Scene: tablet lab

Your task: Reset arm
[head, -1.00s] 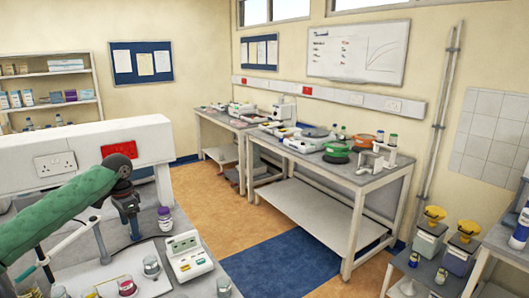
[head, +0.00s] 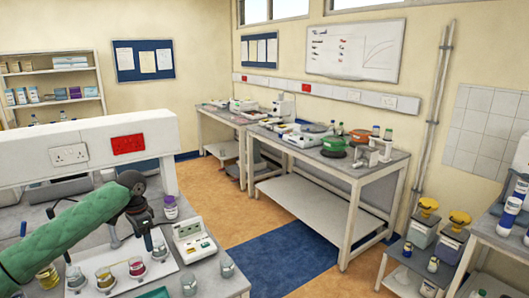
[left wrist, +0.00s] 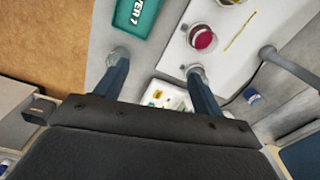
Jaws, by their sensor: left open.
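My left gripper (head: 131,236) hangs from the green-sleeved left arm (head: 70,228), over the near bench. Its fingers point down and are spread apart. In the left wrist view the left gripper (left wrist: 156,62) is open with nothing between its fingertips. A white meter with a display (head: 193,243) stands to its right in the head view and shows partly between the fingers in the wrist view (left wrist: 168,95). A beaker of red liquid (head: 137,267) stands on the white tray (head: 150,285) below. It also shows in the wrist view (left wrist: 202,39). My right gripper is not seen.
A teal tray (left wrist: 138,14) lies on the bench. A purple-lidded bottle (head: 170,208) stands behind the meter. Small empty beakers (head: 227,267) stand at the bench's right side. A far bench (head: 345,170) carries more equipment, with open floor (head: 280,250) between.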

